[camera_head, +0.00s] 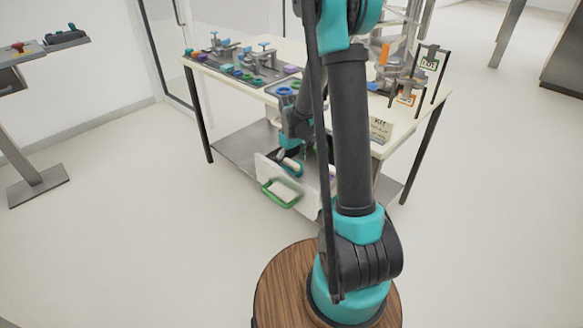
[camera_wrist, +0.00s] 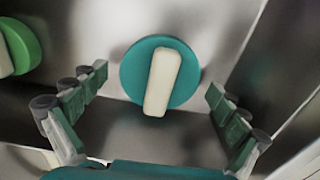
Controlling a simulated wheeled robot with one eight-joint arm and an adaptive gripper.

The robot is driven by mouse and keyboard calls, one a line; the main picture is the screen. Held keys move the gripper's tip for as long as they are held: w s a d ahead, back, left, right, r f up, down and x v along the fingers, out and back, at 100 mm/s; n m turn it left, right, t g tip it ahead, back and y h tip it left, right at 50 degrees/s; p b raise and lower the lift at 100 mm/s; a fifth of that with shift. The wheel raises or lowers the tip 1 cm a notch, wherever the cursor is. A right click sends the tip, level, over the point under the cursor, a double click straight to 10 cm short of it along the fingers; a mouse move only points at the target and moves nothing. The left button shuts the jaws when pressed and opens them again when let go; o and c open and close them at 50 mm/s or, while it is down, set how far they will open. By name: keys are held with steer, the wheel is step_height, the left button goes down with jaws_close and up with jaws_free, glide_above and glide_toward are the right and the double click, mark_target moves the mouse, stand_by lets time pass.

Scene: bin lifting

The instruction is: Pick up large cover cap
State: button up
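A round teal cap with a pale bar-shaped grip (camera_wrist: 165,80) lies in the wrist view on a grey metallic surface, and looks like the large cover cap. My gripper (camera_wrist: 157,88) is open, with one finger on the left and one on the right of the cap. Both fingers are apart from it in the picture, and nothing is between them in their grasp. How far the fingertips are above the cap is hard to tell.
A green cap with a pale grip (camera_wrist: 22,45) lies left of the teal one. Metallic walls rise around them. In the head view, a table (camera_head: 360,100) carries parts and fixtures above a lower shelf (camera_head: 235,150). The bin has a green handle (camera_head: 281,196). The floor is clear.

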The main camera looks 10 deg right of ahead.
steer(key=c, duration=0.9)
steer(key=shift+c, duration=0.2)
steer(key=shift+r, duration=0.15)
